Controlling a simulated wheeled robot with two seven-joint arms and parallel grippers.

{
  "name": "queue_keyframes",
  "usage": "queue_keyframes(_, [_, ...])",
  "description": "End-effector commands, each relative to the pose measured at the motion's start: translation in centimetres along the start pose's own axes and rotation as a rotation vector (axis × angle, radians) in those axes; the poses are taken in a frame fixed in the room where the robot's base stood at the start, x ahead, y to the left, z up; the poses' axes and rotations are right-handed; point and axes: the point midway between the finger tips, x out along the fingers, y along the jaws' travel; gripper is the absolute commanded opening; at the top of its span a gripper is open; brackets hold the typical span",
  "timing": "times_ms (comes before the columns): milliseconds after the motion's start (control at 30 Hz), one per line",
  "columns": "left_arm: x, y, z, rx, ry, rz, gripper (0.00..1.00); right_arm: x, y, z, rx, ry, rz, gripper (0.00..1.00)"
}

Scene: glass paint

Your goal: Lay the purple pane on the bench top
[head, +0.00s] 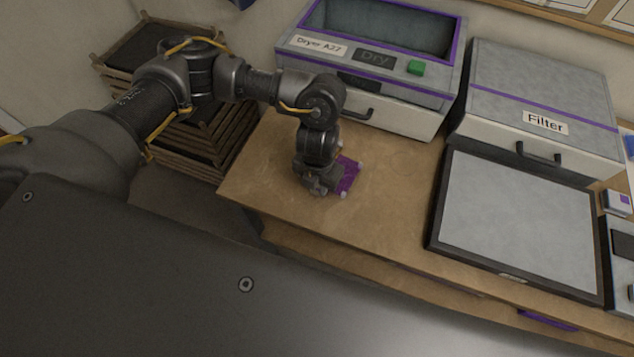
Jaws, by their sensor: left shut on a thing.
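The purple pane (348,178) shows at the left part of the wooden bench top (390,216), partly hidden by my left gripper. My left gripper (340,189) points down over the bench and is shut on the pane. The pane looks flat and close to the bench surface, but I cannot tell whether it touches it. My right gripper is not in view.
A dryer box (400,92) labelled "Dryer A27" stands behind the gripper. A filter box (545,100) and a dark-framed grey panel (525,220) take up the right. Stacked wooden crates (205,135) stand left of the bench. The bench between gripper and panel is clear.

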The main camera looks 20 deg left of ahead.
Motion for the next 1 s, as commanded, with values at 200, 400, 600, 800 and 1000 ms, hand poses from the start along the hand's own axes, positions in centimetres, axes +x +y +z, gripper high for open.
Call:
queue_keyframes(200, [0.2,0.0,0.0,0.0,0.0,0.0,0.0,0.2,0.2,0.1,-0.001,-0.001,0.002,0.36])
queue_keyframes(400, [0.3,0.0,0.0,0.0,0.0,0.0,0.3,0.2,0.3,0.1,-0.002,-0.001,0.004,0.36])
queue_keyframes(600, [0.3,0.0,0.0,0.0,0.0,0.0,0.48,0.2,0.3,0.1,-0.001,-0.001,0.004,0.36])
queue_keyframes(800, [0.3,0.0,0.0,0.0,0.0,0.0,0.48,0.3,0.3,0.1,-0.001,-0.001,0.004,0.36])
queue_keyframes(1000, [-1.6,0.0,0.2,0.004,-0.005,0.0,0.48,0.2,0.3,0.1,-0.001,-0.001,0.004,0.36])
